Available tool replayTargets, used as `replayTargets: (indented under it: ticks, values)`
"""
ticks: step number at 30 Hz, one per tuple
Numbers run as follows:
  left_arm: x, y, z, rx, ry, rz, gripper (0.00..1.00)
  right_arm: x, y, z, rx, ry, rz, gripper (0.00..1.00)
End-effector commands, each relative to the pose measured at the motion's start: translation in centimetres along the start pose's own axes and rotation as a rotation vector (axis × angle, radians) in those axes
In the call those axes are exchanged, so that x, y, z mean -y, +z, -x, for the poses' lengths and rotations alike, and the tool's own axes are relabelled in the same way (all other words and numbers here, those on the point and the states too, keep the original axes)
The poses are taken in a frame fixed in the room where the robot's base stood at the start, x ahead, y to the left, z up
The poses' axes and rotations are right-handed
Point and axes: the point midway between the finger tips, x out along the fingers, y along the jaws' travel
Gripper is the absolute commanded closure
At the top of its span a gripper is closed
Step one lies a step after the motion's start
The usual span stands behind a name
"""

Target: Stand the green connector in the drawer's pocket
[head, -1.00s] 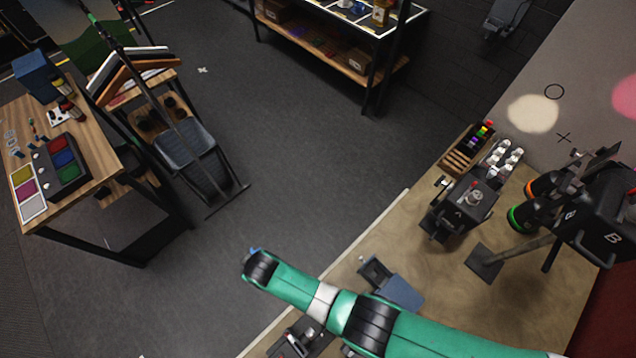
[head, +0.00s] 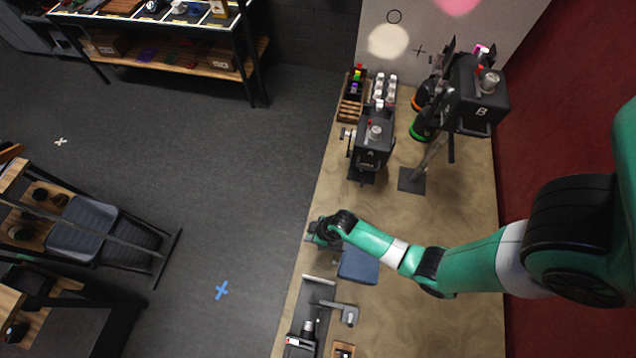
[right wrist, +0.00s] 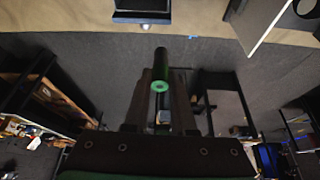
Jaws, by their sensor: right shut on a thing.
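In the head view my right gripper (head: 320,232) is at the bench's left edge beside a blue box (head: 358,266), and the connector cannot be made out. A dark open tray with a blue-grey lip (right wrist: 142,18), seemingly the drawer, is at the top of the right wrist view, apart from the connector. Its pocket cannot be made out. My left gripper is not in view.
The wooden bench (head: 440,325) holds black machine A (head: 372,145) and machine B (head: 470,100) farther back. A grey bracket (head: 342,311) and a dark device (head: 303,335) are at the front. Open floor (head: 230,190) lies left of the bench.

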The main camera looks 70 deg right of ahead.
Motion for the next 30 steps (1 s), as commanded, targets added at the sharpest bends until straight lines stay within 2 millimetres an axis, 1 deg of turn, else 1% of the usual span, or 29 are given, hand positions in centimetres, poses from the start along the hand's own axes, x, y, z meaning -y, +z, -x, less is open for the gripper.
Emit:
replayTargets:
  ticks: [1,3,6,7,9,11,17,27,30]
  values:
    - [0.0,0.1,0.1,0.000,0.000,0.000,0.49,-1.0,2.2,0.5,0.011,0.018,-0.051,1.00]
    - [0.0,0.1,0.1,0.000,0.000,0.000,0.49,-1.9,4.6,1.0,0.025,0.035,-0.103,1.00]
    - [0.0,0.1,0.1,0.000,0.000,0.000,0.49,-2.5,7.0,1.1,0.029,0.054,-0.153,1.00]
    - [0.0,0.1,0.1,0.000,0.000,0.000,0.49,-2.7,7.5,1.2,0.029,0.060,-0.165,1.00]
    - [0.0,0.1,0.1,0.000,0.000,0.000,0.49,-3.1,8.0,1.2,0.026,0.071,-0.186,1.00]
    - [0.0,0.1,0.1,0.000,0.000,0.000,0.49,-3.4,8.0,1.3,0.025,0.074,-0.193,1.00]
    - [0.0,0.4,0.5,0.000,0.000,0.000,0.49,-3.3,8.1,0.8,0.025,0.073,-0.192,1.00]
    - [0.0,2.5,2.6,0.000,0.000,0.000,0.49,-3.3,9.3,-1.9,0.026,0.073,-0.191,1.00]
    - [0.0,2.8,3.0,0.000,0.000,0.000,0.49,-3.3,9.5,-2.3,0.026,0.073,-0.191,1.00]
